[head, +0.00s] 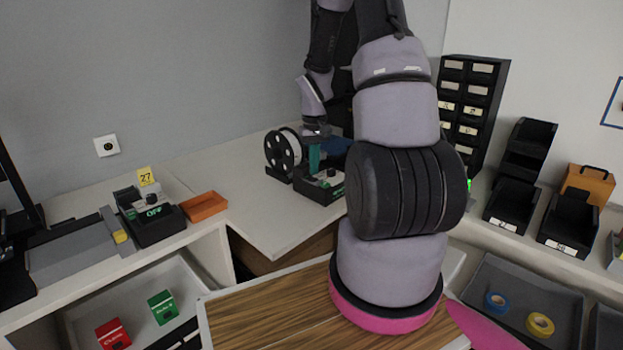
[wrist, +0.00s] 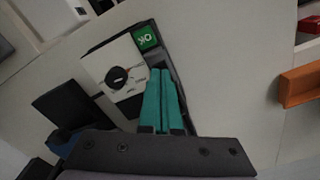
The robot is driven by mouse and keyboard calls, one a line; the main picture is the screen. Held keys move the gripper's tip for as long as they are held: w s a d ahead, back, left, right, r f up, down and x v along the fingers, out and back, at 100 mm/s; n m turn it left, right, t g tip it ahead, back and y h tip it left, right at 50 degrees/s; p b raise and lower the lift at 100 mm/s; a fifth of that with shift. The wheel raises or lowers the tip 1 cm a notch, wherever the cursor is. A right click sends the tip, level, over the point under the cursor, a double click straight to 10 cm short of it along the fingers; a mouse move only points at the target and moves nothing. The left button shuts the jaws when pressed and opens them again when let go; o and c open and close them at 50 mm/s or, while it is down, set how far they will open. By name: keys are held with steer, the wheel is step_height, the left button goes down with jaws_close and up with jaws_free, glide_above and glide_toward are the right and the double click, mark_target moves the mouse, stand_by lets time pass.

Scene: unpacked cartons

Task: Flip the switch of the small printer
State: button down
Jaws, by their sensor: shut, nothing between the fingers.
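A small black device (head: 313,190) with a green label stands on the corner worktop, below my gripper (head: 314,165). I take it for the small printer, but its name is not readable. In the wrist view, the device (wrist: 112,65) shows a pale panel with a round black knob (wrist: 118,74) bearing a red mark, and a green "OK" label (wrist: 146,38). My gripper's teal fingers (wrist: 162,75) are shut and empty. They overlap the device's side in this view, right of the knob; I cannot tell whether they touch it.
An orange tray (head: 204,205) and another black device (head: 150,215), labelled "OFF" beside a yellow "27" tag (head: 147,176), are further left. Black drawers (head: 470,100) stand at right. Open worktop (head: 255,215) lies in front of the spool.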

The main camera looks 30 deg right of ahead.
steer(key=shift+f, duration=0.85)
stand_by(0.6)
steer(key=shift+r, duration=3.55)
step_height(320, 180, up, 7)
steer(key=t, duration=0.1)
glide_above(314, 179)
steer(key=s+a, duration=0.1)
steer(key=a, duration=0.1)
steer(key=s+a+r+m+t, duration=0.15)
steer(key=s+a+r, duration=0.3)
steer(key=r, duration=0.45)
steer(key=s+a+r+t+y, duration=0.2)
steer(key=s+a+r+t, duration=0.2)
steer(key=s+a+r, duration=0.3)
steer(key=s+r, duration=0.3)
steer(key=s, duration=0.4)
steer(key=shift+r+m+t, duration=0.3)
steer(key=shift+m+t, duration=0.05)
